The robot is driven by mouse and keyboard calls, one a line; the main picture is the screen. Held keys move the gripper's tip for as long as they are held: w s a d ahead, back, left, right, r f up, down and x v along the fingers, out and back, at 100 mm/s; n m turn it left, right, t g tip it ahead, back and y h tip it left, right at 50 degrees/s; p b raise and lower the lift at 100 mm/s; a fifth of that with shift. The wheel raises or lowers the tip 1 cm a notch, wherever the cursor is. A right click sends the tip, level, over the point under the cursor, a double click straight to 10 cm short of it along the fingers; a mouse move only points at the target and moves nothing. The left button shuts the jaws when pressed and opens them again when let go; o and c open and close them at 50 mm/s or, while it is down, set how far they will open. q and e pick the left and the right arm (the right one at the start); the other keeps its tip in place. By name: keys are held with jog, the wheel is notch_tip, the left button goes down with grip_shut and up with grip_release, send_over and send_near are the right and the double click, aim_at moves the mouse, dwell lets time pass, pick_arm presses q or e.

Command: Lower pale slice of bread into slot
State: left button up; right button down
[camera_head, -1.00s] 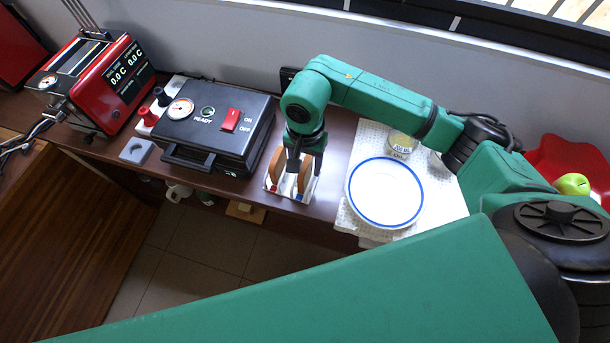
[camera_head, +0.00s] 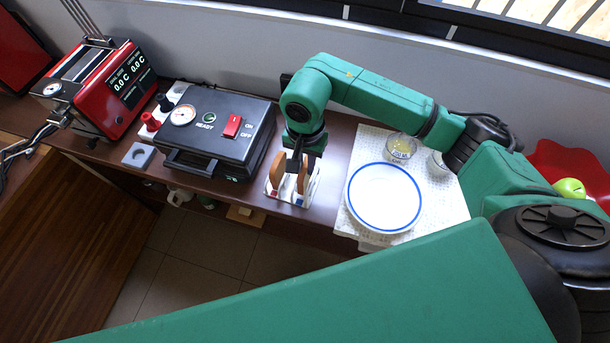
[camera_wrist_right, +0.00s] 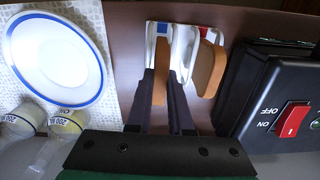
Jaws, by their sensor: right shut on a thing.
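A small white rack (camera_head: 312,187) stands on the counter, with a red and a blue mark on its front end. My right gripper (camera_wrist_right: 165,72) points down over the rack. It is shut on a slice of bread (camera_wrist_right: 159,75), seen edge-on, over or in the blue-marked slot. The held slice also shows in the head view (camera_head: 302,182), partly covered by the fingers. A browner slice (camera_wrist_right: 207,68) stands beside it in the red-marked slot. I cannot tell whether the held slice touches the slot bottom. My left gripper is not in view.
A black appliance (camera_head: 225,130) with a red switch stands left of the rack. A blue-rimmed plate (camera_head: 384,197) lies on a white mat (camera_head: 455,205) to the right, with two glass cups (camera_head: 401,150) behind it. A red machine (camera_head: 115,90) stands far left. The counter's front edge is close.

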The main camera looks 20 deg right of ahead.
jog(key=shift+r+p, duration=2.05)
jog(key=shift+r, duration=2.3)
